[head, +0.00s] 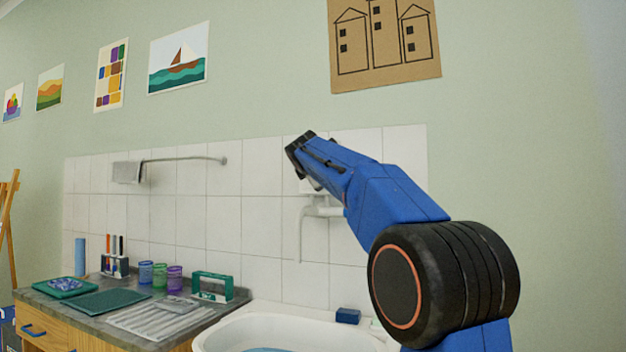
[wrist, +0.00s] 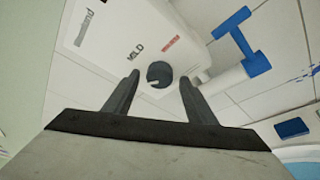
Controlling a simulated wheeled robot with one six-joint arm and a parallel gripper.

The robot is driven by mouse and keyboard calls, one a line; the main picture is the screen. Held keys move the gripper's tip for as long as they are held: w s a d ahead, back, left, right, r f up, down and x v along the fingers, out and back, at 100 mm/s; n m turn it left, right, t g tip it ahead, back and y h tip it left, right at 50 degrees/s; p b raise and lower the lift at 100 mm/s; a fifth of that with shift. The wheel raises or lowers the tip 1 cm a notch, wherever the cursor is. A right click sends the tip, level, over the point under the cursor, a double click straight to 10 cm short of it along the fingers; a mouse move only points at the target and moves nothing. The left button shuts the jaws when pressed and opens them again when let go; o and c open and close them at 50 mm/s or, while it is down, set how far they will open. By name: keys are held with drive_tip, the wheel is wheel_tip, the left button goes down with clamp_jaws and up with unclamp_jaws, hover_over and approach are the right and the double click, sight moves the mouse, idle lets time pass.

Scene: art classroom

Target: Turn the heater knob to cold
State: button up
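The heater knob (wrist: 159,74) is a small dark round dial on the white heater front (wrist: 105,58) in the wrist view. A pale mark shows near its lower left edge. "MILD" is printed beside it, and a small red label (wrist: 171,43) lies above; the red text is too small to read. My gripper (wrist: 160,78) is open, with one finger on each side of the knob. I cannot tell whether the fingers touch it. In the head view my gripper (head: 299,149) is at the tiled wall and hides most of the heater.
A white pipe (head: 300,228) hangs below the heater above a white basin (head: 285,315). A blue lever handle (wrist: 238,40) is right of the knob in the wrist view. A counter (head: 70,303) with cups and trays stands at left. A towel rail (head: 185,159) is on the wall.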

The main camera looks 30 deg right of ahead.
drive_tip(key=v, duration=1.7)
drive_tip(key=shift+s+a, duration=0.15)
